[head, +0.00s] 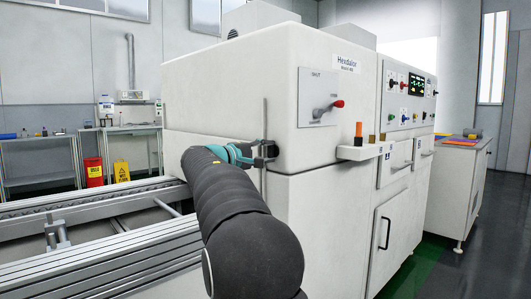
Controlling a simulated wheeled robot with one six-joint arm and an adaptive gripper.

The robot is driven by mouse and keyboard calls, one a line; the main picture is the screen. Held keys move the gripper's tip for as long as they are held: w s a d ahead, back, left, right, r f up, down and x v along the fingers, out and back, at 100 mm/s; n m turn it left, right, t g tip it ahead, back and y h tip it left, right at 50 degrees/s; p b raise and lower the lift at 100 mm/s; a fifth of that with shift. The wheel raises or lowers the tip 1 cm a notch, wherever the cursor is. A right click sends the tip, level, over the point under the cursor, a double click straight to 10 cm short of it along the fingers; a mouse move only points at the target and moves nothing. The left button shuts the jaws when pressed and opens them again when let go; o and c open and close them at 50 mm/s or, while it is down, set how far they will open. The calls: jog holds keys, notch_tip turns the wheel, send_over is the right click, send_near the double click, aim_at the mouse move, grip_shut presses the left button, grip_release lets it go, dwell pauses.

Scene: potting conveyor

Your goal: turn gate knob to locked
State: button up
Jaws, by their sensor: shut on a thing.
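My gripper (266,152) is at the end of my dark, sleeved arm, at the near corner of the cream machine. Its dark fingers are beside a thin vertical grey post (265,112). A grey panel (312,88) on the machine's side carries a lever with a red knob (339,103), apart from my gripper.
The cream machine (225,75) fills the middle. A conveyor (100,235) with metal rails runs at the left. A small ledge (358,153) with an orange-topped item (358,130) juts out right of my gripper. Clear floor (480,270) shows at the right.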

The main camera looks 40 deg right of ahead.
jog(key=shift+r, duration=0.1)
jog(key=o, duration=1.1)
jog(key=shift+o, duration=0.2)
jog(key=shift+a, duration=0.1)
jog(key=a, duration=1.1)
jog(key=shift+s+a, duration=0.4)
jog(key=shift+s, duration=0.05)
